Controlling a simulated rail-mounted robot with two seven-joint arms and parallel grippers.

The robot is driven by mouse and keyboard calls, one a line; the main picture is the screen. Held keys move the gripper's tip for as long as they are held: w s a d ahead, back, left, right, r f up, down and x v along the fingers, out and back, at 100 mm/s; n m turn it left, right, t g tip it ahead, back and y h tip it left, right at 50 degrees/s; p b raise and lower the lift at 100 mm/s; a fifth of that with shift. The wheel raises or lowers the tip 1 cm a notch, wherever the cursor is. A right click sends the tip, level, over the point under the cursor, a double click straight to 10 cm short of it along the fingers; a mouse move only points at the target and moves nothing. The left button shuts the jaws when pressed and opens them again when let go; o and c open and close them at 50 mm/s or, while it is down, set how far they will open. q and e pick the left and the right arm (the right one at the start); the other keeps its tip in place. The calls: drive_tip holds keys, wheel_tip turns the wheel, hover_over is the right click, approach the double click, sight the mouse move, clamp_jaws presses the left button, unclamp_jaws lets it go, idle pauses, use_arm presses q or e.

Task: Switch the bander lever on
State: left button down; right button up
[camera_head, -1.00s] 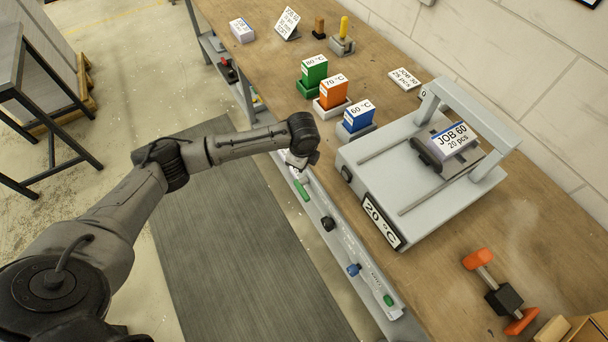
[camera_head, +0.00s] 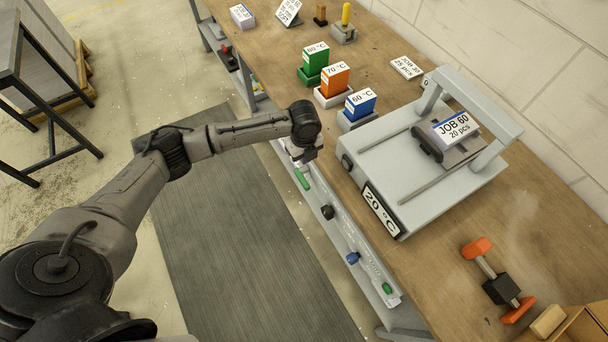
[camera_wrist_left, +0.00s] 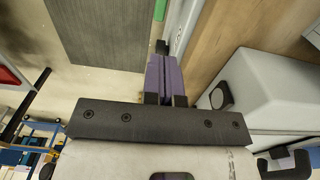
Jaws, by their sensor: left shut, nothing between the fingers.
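The grey bander (camera_head: 385,165) with a "20 °C" display stands on the bench. I cannot tell for certain which part is the lever. My left gripper (camera_head: 303,162) is at the bench's front edge, just left of the bander and apart from the knob. In the left wrist view its purple-grey fingers (camera_wrist_left: 163,50) are together and empty. My right gripper is not in view.
A front rail (camera_head: 345,235) carries green, black and blue controls. Green (camera_head: 315,62), orange (camera_head: 335,82) and blue (camera_head: 360,103) temperature blocks stand behind the gripper. A "JOB 60" stack (camera_head: 455,130) rests on the bander. An orange-handled tool (camera_head: 500,288) lies at front right.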

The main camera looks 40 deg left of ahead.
sight(304, 182)
use_arm(q)
wheel_tip(304, 182, down, 13)
drive_tip(key=shift+f+b, duration=0.1)
drive_tip(key=shift+b, duration=0.85)
drive_tip(key=shift+f, duration=0.35)
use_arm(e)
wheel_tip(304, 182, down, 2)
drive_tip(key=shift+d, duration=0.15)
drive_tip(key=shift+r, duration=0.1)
